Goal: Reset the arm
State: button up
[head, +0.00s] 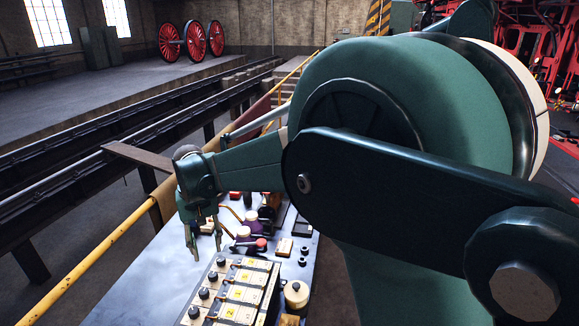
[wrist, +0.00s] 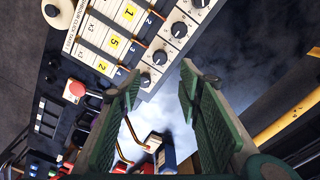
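My gripper (head: 206,250) hangs fingers-down above the left part of the workbench (head: 165,275) in the head view, behind and left of the numbered switch box. In the wrist view my gripper (wrist: 159,72) is open, with a clear gap between its two green ridged fingers and nothing held. The fingers appear apart from the things on the bench. My green arm fills much of the right of the head view and hides part of the bench and the area behind it.
The numbered switch box (head: 236,290) with black knobs stands at the bench front; it also shows in the wrist view (wrist: 140,35). Beside it is a cream round knob (head: 296,294). Small tools and parts crowd the bench behind. A yellow rail (head: 95,258) runs along the left.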

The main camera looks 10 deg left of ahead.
jog(key=d+r+m+t+b, duration=0.1)
jog(key=d+r, duration=0.2)
jog(key=d, duration=0.9)
jog(key=s+d+r+m+t+y+b, duration=0.1)
jog(key=d+r, duration=0.3)
jog(key=d, duration=0.8)
jog(key=d+r+m+t+b, duration=0.1)
jog(key=d+r, duration=0.2)
jog(key=d, duration=0.8)
jog(key=s+d+f+m+t, duration=0.1)
jog(key=s+d+f, duration=0.1)
jog(key=s+d, duration=0.4)
jog(key=s+d+f+m+t+b, duration=0.1)
jog(key=s+d+f, duration=0.2)
jog(key=s+d, duration=0.3)
jog(key=s+d+f+m+t+h+b, duration=0.1)
jog(key=s+d, duration=0.4)
jog(key=d, duration=0.9)
jog(key=shift+s+d+f+m+t, duration=0.3)
jog(key=shift+s+f+t, duration=0.1)
jog(key=shift+f+t, duration=0.25)
